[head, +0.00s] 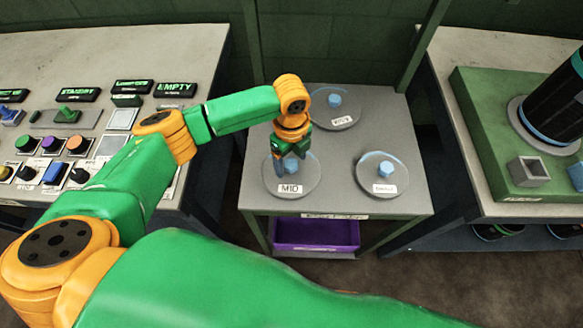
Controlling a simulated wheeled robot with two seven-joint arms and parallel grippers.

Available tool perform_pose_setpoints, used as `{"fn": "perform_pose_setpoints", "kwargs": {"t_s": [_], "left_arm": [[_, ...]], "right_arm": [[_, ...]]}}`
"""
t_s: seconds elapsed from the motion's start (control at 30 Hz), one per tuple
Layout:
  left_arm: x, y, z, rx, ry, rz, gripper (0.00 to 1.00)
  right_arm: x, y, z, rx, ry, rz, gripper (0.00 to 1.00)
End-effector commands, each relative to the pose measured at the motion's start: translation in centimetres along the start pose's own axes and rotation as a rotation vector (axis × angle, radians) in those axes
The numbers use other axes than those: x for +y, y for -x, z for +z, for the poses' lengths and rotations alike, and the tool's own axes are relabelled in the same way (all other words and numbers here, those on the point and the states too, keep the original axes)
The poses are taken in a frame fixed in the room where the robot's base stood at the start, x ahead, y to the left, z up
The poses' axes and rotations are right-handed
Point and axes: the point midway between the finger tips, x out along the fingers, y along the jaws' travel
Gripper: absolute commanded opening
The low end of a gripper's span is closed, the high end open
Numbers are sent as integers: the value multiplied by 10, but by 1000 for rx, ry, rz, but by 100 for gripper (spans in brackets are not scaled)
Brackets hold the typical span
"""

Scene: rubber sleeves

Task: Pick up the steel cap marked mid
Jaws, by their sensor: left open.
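The steel cap marked MID (291,186) is a grey disc lying flat at the front left of the small middle table (338,205). It has a blue knob in its middle, mostly hidden by my gripper. My left gripper (285,165) points down over this cap, with its fingers open at the knob. I cannot tell whether the fingers touch the knob. Two similar caps with blue knobs lie on the same table: one at the right (381,177) and one at the back (335,108). Their labels are too small to read. My right gripper is not in view.
A purple bin (315,234) sits under the middle table. A control panel with buttons and an EMPTY sign (175,90) fills the left table. On the right table, a green base (490,125) carries a black cylinder (555,105).

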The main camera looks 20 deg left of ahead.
Motion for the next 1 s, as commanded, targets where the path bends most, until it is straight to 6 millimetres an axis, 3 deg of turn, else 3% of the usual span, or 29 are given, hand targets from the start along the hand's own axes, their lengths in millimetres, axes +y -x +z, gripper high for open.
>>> {"fn": "perform_pose_setpoints", "kwargs": {"t_s": [0.03,0.3,1.0], "left_arm": [[0,0,0,0,0,0,70],[0,0,0,1,0,-1,0],[0,1,0,1,1,-1,0]], "right_arm": [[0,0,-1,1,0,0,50],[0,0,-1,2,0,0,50],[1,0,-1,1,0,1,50]]}}
